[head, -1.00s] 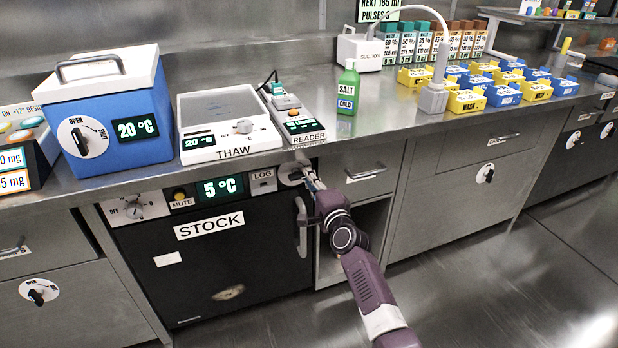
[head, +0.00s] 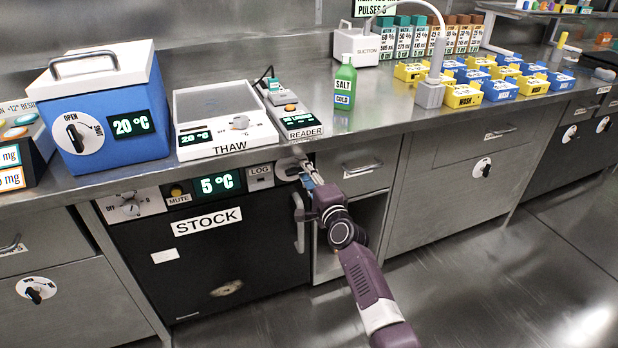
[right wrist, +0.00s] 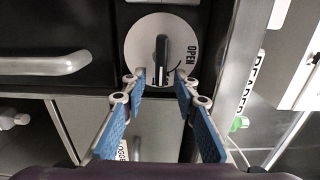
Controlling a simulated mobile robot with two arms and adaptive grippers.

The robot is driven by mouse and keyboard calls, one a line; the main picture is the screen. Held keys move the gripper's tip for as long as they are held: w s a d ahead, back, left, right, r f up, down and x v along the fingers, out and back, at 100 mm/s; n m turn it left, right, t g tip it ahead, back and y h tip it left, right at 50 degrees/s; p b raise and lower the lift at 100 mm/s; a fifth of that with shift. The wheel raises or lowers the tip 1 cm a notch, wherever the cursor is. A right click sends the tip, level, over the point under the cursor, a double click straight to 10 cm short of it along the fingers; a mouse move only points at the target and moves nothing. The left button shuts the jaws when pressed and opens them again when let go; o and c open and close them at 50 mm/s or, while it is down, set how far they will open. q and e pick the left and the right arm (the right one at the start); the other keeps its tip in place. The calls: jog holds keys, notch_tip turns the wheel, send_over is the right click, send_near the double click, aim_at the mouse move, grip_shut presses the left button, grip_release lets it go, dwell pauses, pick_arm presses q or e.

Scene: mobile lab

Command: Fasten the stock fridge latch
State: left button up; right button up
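The stock fridge (head: 230,262) is shut, with a black door under the counter. Its latch is a round white dial (head: 287,168) at the top right of the front, partly hidden by my right gripper (head: 309,174) in the head view. In the right wrist view the dial (right wrist: 136,45) has a black knob (right wrist: 161,60), upright in the picture, with the word OPEN to its right. My right gripper (right wrist: 160,78) is open, its blue-padded fingers either side of the knob's near end with gaps. Whether the fingers touch the dial I cannot tell. My left gripper is not in view.
The fridge door handle (head: 299,222) is close to my right gripper's left. A drawer (head: 356,171) is to the right, above an open shelf space.

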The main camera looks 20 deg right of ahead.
jog(key=s, duration=1.2)
jog(key=shift+d, duration=0.25)
